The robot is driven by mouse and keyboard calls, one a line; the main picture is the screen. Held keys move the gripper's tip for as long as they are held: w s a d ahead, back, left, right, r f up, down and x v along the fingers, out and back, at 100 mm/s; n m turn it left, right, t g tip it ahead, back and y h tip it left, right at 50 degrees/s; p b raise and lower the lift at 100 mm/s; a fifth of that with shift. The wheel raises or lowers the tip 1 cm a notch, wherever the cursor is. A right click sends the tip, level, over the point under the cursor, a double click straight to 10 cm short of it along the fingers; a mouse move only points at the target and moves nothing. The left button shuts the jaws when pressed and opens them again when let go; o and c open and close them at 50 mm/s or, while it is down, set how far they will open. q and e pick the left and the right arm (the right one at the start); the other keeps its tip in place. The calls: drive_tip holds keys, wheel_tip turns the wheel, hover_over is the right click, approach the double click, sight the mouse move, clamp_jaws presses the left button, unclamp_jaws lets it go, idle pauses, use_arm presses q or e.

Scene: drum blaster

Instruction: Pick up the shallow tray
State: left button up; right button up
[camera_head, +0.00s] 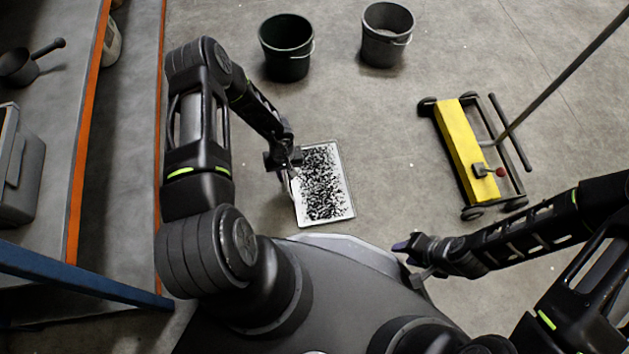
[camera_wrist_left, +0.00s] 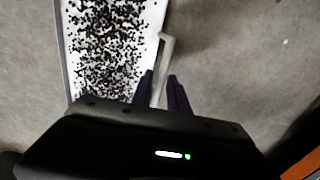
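The shallow tray (camera_head: 347,190) lies on the floor, pale-rimmed and strewn with small black bits. In the left wrist view its rim (camera_wrist_left: 64,55) runs along the left. A pale handle (camera_wrist_left: 164,60) stands out at its side. My left gripper (camera_head: 290,167) is at the tray's left edge. In the left wrist view its dark fingers (camera_wrist_left: 162,78) are either side of the handle, with a narrow gap between them; I see no clear grip. My right gripper (camera_head: 405,260) is right of the tray, apart from it, fingers spread and empty.
Two dark buckets (camera_head: 286,65) (camera_head: 386,53) stand beyond the tray. A yellow wheeled sweeper (camera_head: 463,150) with a long handle is at the right. Orange-edged shelving (camera_head: 88,130) and a blue bar (camera_head: 85,277) line the left. Floor between tray and sweeper is clear.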

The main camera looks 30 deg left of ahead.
use_arm(q)
clamp_jaws()
idle(1.1)
